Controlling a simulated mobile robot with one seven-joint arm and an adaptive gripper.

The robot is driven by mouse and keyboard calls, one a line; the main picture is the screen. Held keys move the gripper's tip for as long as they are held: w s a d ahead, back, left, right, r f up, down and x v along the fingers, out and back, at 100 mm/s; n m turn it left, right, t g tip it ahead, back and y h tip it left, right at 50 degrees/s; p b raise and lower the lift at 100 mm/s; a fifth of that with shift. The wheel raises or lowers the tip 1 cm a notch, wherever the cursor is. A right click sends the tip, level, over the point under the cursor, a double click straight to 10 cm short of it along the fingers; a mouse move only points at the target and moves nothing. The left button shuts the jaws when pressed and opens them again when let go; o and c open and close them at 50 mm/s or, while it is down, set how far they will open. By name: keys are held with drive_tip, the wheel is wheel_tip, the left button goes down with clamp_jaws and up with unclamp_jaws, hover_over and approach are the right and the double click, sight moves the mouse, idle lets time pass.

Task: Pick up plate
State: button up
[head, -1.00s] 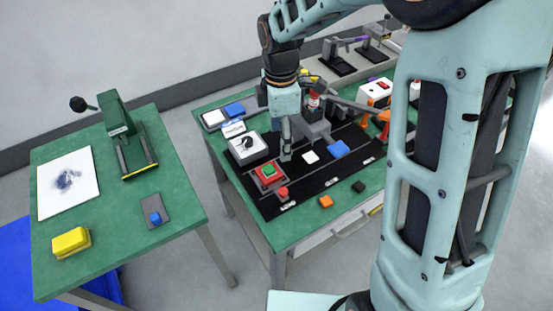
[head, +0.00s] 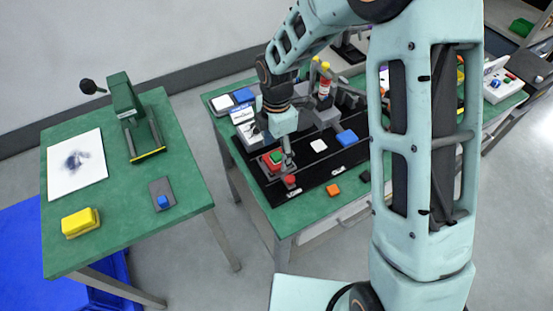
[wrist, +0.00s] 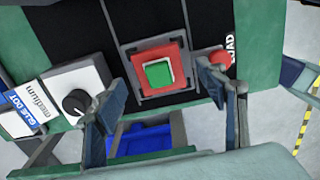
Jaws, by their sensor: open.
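No thing is labelled as a plate; a red square piece with a smaller green block on top is the likeliest match. The red piece (wrist: 147,56) sits in a grey holder on a black mat, and the green block (wrist: 158,74) lies on it. In the head view, the red piece (head: 267,165) is at the mat's left, partly behind my gripper. My gripper (wrist: 162,77) is open and empty in the wrist view, with its fingers to either side below the red piece. In the head view, my gripper (head: 288,163) is low over the mat beside the red piece.
A red button (wrist: 219,59) is close to my right finger. A white box with a black knob (wrist: 76,100) is near my left finger. A second green table (head: 110,222) stands at left.

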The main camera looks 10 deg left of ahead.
wheel_tip(320, 180, down, 2)
drive_tip(key=shift+f, duration=0.15)
drive_tip(key=c, duration=1.2)
drive_tip(key=shift+c, duration=0.2)
drive_tip(key=shift+r, duration=0.2)
